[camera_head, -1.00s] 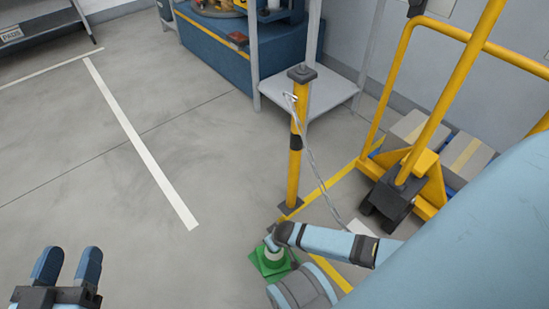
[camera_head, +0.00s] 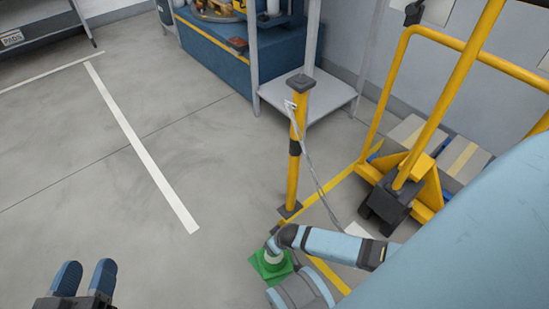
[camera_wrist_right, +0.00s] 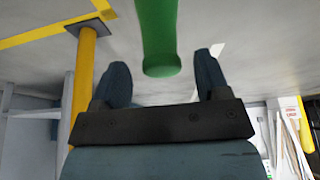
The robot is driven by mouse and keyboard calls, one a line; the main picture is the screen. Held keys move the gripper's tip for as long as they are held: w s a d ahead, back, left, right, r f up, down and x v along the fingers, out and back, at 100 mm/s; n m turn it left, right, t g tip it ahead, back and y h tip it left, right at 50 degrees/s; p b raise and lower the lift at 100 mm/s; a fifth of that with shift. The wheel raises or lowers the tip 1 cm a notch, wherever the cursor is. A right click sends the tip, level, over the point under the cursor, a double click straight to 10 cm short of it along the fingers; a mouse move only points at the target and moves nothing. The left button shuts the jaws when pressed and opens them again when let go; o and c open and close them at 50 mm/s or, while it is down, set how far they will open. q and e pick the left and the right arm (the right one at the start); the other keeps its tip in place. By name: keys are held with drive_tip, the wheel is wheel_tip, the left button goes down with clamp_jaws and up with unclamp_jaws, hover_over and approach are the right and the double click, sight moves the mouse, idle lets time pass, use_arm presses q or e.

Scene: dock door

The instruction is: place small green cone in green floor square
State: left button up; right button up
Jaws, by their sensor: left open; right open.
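A small green cone (camera_head: 270,270) with a pale band stands on the floor beside my right arm in the head view. A green square shape lies at its foot; I cannot tell whether this is its base or the floor square. In the right wrist view, the cone's green rounded end (camera_wrist_right: 160,45) reaches toward the gap of my right gripper (camera_wrist_right: 160,75), whose fingers are apart on either side. The head view mostly hides that gripper behind my arm. My left gripper (camera_head: 85,276) is open and empty over bare floor at lower left.
A yellow post (camera_head: 294,165) with a hanging chain stands just behind the cone. A yellow pallet jack (camera_head: 425,175) with boxes is at right. A blue cabinet (camera_head: 220,60) and shelf are behind. Floor with white lines (camera_head: 140,145) is clear at left.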

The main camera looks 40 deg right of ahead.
use_arm(q)
drive_tip(key=shift+n+t, duration=0.6)
drive_tip(key=shift+n, duration=0.1)
drive_tip(key=r+p, duration=0.2)
drive_tip(key=r, duration=0.1)
drive_tip(key=r+p, duration=0.1)
drive_tip(key=shift+s+d+r, duration=0.15)
drive_tip(key=shift+s, duration=0.25)
use_arm(e)
drive_tip(key=v, duration=0.8)
use_arm(q)
drive_tip(key=shift+s, duration=0.1)
use_arm(e)
drive_tip(key=shift+s+a, duration=0.1)
drive_tip(key=shift+s, duration=0.05)
